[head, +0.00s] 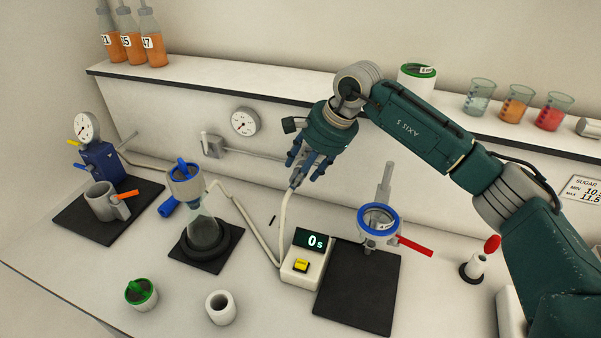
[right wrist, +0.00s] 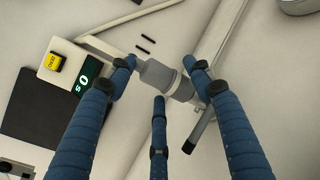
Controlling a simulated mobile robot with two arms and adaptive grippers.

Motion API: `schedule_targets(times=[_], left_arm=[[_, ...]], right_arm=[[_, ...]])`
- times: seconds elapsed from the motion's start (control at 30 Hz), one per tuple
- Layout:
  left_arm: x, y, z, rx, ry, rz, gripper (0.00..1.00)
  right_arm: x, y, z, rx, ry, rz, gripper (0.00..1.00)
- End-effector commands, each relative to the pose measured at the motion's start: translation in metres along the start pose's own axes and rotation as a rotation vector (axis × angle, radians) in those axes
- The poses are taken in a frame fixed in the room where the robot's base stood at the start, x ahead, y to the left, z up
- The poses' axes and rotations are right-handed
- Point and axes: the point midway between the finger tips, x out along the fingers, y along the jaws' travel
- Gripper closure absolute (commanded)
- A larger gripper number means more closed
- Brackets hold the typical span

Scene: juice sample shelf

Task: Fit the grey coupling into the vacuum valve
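The grey coupling (right wrist: 157,73) is on the end of a pale hose, among the three blue fingers of my right gripper (right wrist: 159,75) in the right wrist view. In line with its lower right end is a lighter grey fitting (right wrist: 181,89) with a dark lever, which looks like the vacuum valve. They look touching or nearly so; I cannot tell if the coupling is seated. In the head view my right gripper (head: 305,172) points down at the hose end and hides the valve. Its fingers are close around the coupling, but contact is unclear. My left gripper is out of view.
A timer box (head: 301,268) reading 0 s stands below the gripper, with a dark mat (head: 360,290) beside it. A blue-rimmed funnel (head: 379,220) with a red handle stands on the right. A glass flask (head: 204,228) stands on the left. A shelf (head: 240,83) runs behind.

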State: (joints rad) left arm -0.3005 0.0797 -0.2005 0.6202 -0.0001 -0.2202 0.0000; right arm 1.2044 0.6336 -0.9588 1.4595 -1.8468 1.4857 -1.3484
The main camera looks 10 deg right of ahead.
Motion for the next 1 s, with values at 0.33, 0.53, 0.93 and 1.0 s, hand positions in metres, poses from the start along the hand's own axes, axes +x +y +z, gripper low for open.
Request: schedule_targets(times=[0.33,0.53,0.93,1.0], left_arm=[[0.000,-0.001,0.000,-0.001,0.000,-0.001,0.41],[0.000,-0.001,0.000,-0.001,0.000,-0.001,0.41],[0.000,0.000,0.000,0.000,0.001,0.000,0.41],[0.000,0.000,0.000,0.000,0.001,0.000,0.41]], right_arm=[[-0.011,0.000,0.001,-0.001,-0.002,0.002,0.49],[-0.051,0.000,0.000,-0.002,0.000,-0.001,0.49],[-0.114,0.000,-0.001,0.001,-0.002,0.002,0.49],[-0.117,0.000,-0.001,0.000,-0.002,0.003,0.49]])
